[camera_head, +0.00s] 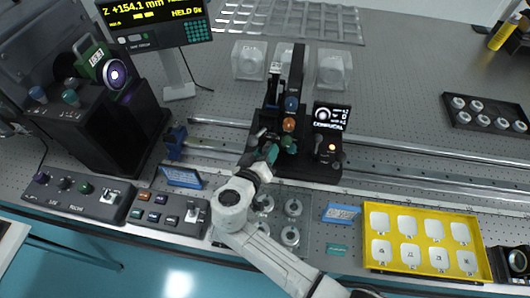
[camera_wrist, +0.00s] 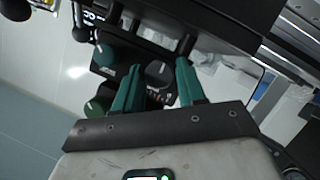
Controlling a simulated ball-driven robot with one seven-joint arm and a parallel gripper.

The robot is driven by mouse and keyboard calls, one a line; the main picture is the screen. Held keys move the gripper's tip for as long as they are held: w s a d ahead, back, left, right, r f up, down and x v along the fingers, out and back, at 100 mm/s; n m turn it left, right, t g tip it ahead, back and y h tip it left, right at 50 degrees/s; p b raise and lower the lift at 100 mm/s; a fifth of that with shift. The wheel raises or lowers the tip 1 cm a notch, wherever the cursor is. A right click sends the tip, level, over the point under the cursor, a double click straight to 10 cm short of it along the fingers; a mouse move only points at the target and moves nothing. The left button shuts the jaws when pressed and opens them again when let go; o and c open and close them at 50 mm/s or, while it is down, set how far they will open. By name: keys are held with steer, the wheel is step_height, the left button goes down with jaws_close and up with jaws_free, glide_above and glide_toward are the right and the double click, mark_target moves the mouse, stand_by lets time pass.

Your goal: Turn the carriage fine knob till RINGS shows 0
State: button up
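The carriage (camera_head: 310,165) is a black unit on the rail, with a blue knob (camera_head: 291,103), an orange knob (camera_head: 289,124) and a green knob (camera_head: 288,143) stacked on its post. I cannot read which knob is the fine one. A small display (camera_head: 331,117) on the carriage shows a ring pattern; its text is too small to read surely. My gripper (camera_head: 270,153) is at the carriage's front left, close to the green knob. In the wrist view my gripper's teal fingers (camera_wrist: 158,70) stand apart, with a dark grey knob (camera_wrist: 158,73) between or just beyond their tips; contact cannot be told.
In the wrist view a dark teal knob (camera_wrist: 104,55) and a green knob (camera_wrist: 97,107) lie left of the fingers. A yellow tray (camera_head: 421,278) stands right, control boxes (camera_head: 150,225) left. A readout (camera_head: 152,22) shows +154.1 mm and HELD. Round mounts (camera_head: 292,207) lie near my arm.

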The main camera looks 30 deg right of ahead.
steer(key=c, duration=0.7)
steer(key=shift+f, duration=0.1)
steer(key=n+h+b, duration=0.1)
steer(key=n+b, duration=0.2)
steer(key=n+h+b, duration=0.2)
steer(key=n, duration=0.1)
steer(key=shift+w+a+f+n+h+b, duration=0.1)
steer(key=shift+f+n+h+b, duration=0.1)
steer(key=shift+n+h+b, duration=0.15)
stand_by(0.6)
steer(key=o, duration=1.1)
steer(key=shift+c, duration=0.2)
steer(key=shift+a, duration=0.1)
